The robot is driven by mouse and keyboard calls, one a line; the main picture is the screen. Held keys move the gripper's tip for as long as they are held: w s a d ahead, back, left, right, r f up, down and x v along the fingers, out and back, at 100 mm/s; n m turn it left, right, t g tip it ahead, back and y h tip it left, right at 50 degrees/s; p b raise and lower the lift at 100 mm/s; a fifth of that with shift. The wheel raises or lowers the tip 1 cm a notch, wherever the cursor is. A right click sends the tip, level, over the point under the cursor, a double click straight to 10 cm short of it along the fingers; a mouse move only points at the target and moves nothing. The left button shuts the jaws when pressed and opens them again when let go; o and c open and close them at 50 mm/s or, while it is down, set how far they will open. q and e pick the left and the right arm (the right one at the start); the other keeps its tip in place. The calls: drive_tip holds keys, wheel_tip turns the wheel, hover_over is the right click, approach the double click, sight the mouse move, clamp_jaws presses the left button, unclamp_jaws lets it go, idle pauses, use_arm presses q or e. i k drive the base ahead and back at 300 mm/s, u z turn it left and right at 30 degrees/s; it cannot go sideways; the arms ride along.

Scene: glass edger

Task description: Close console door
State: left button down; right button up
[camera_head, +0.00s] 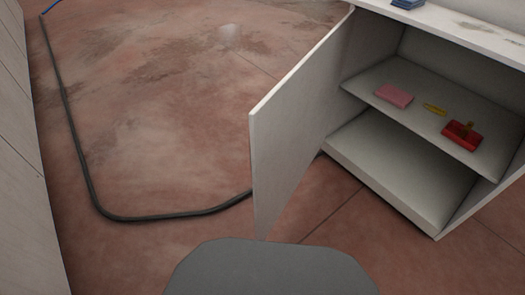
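The white console door (298,125) stands wide open, swung out from the left side of the console (435,204). Its free edge points toward me, near the middle of the head view. The console's inside shows, with a middle shelf (414,117) and a bare lower floor. Neither of my grippers is in view. The lower end of the door is close to a grey rounded shape at the bottom of the picture.
On the shelf lie a pink block (393,95), a small yellow item (435,109) and a red item (461,136). A blue object (407,4) sits on the console top. A dark hose (80,160) runs across the reddish floor. A pale panel (25,170) stands at left.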

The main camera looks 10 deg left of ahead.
sight(288, 128)
drive_tip(key=z, duration=1.85)
drive_tip(key=k, duration=1)
drive_tip(key=u, duration=1.05)
drive_tip(key=i, duration=0.5)
